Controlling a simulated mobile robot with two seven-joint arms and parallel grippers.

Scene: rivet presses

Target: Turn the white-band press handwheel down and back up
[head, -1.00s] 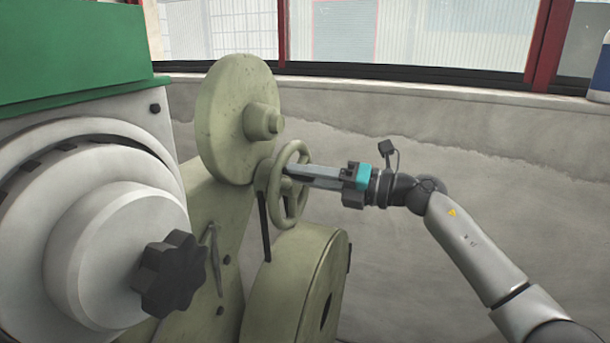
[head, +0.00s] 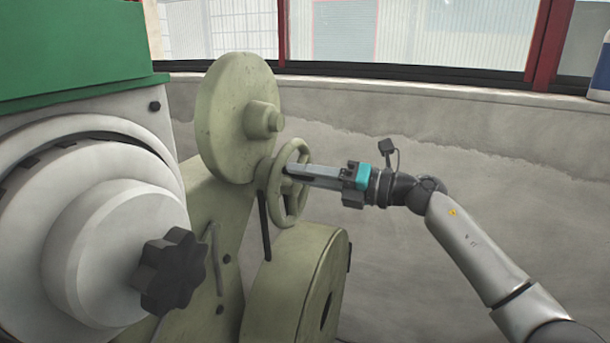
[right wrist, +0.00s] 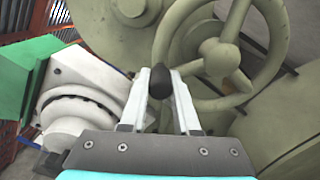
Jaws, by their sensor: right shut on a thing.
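The press is pale green, with a spoked handwheel (head: 291,182) on its right side in the head view. The wheel's rim and spokes also show at the upper right of the right wrist view (right wrist: 271,65). My right gripper (head: 290,170) reaches in from the right at the wheel. In the right wrist view its two fingers (right wrist: 161,82) are shut on a dark handle knob (right wrist: 160,80). No white band shows on this press in these frames. My left gripper is not in view.
A large round disc (head: 225,120) stands above and left of the wheel, and a drum-shaped housing (head: 290,290) lies below it. A grey-white machine with a black star knob (head: 170,273) and green top (head: 70,50) fills the left. A windowsill and wall stand behind.

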